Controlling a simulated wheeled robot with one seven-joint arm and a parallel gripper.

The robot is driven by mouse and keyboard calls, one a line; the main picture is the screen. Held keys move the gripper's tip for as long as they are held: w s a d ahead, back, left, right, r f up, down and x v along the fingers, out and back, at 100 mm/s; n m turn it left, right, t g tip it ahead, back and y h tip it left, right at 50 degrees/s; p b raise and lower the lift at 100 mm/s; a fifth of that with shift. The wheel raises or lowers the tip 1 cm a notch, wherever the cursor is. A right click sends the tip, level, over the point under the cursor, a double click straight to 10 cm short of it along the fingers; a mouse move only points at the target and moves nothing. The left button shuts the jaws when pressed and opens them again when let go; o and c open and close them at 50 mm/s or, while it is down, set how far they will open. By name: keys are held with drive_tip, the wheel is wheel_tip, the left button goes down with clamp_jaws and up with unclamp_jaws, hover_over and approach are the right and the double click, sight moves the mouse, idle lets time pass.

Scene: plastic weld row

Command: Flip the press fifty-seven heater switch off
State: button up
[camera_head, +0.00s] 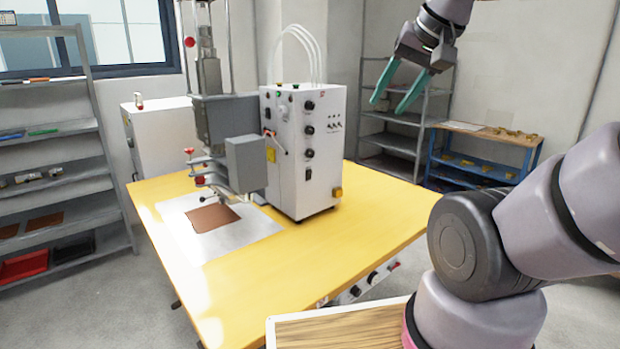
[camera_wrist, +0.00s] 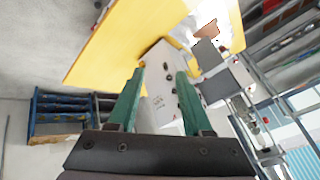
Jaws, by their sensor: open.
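A press (camera_head: 222,130) stands on a yellow table, beside a white control box (camera_head: 310,165) with several black knobs, small indicators and a small group of toggles (camera_head: 334,122). I cannot read a press number or tell which control is the heater switch or how it is set. My gripper (camera_head: 388,106), with green fingers, is open and empty. It hangs high to the right of the box, apart from it. In the wrist view my gripper (camera_wrist: 160,75) points toward the white box (camera_wrist: 160,100), which shows between and beyond the fingers.
The yellow table (camera_head: 370,225) has bare room right of the box. A panel with knobs (camera_head: 372,278) sits under its front edge. A wooden-topped surface (camera_head: 340,330) is at the front. Shelves (camera_head: 50,190) stand left; a blue rack (camera_head: 480,160) stands back right. Hoses (camera_head: 300,50) rise from the box.

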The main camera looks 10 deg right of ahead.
drive_tip(key=shift+d, duration=0.1)
drive_tip(key=c, duration=0.6)
drive_tip(key=shift+w+f+g, duration=0.15)
drive_tip(key=shift+g, duration=0.15)
clamp_jaws()
drive_tip(key=w+a+f+m+g+y, duration=0.1)
drive_tip(key=w+a+f+m+y, duration=0.3)
drive_tip(key=w+m, duration=0.35)
drive_tip(key=w+a+f+m+g+y, duration=0.2)
drive_tip(key=w+a+f+m+y, duration=0.3)
drive_tip(key=w, duration=0.3)
drive_tip(key=w+a+f+m+g+y, duration=0.15)
drive_tip(key=w+f+m+y, duration=0.25)
drive_tip(key=w+m, duration=0.4)
drive_tip(key=w+d+f+m+t+h, duration=0.1)
drive_tip(key=w+d+f+m+t, duration=0.3)
drive_tip(key=f+m, duration=0.3)
drive_tip(key=w+d+f+m+t+h, duration=0.2)
drive_tip(key=w+d+f+m+t, duration=0.2)
drive_tip(key=f+m, duration=0.4)
drive_tip(key=w+d+f+m+t+h, duration=0.2)
drive_tip(key=w+d+f+m+t, duration=0.3)
drive_tip(key=f+m, duration=0.3)
drive_tip(key=shift+w+f+t, duration=0.75)
drive_tip(key=shift+w+t, duration=0.05)
drive_tip(key=shift+t, duration=0.05)
drive_tip(key=shift+d, duration=0.1)
